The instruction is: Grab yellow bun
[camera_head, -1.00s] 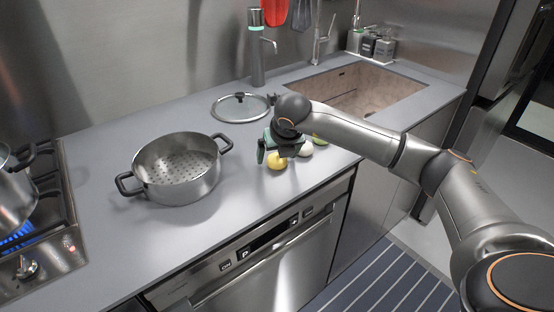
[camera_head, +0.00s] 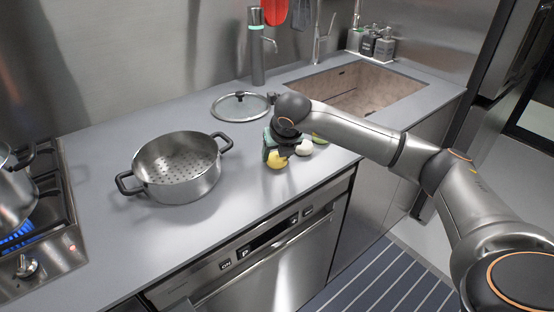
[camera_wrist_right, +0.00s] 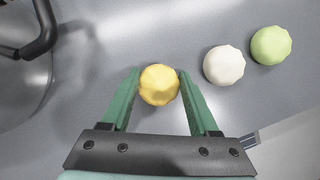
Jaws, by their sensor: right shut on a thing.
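The yellow bun (camera_head: 277,161) is on the grey counter, right of the steamer pot. In the right wrist view the yellow bun (camera_wrist_right: 159,85) sits between the green fingertips of my right gripper (camera_wrist_right: 157,83). My right gripper (camera_head: 279,150) is shut on the bun, reaching down from above in the head view and partly covering it. A white bun (camera_wrist_right: 224,65) and a green bun (camera_wrist_right: 271,45) lie to the right of it, apart from the fingers. My left gripper is not in view.
A steel steamer pot (camera_head: 178,190) with a perforated bottom and black handles stands left of the buns. A glass lid (camera_head: 240,106) lies behind. The sink (camera_head: 357,88) is at the back right. Counter left of the pot is clear up to the stove (camera_head: 42,235).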

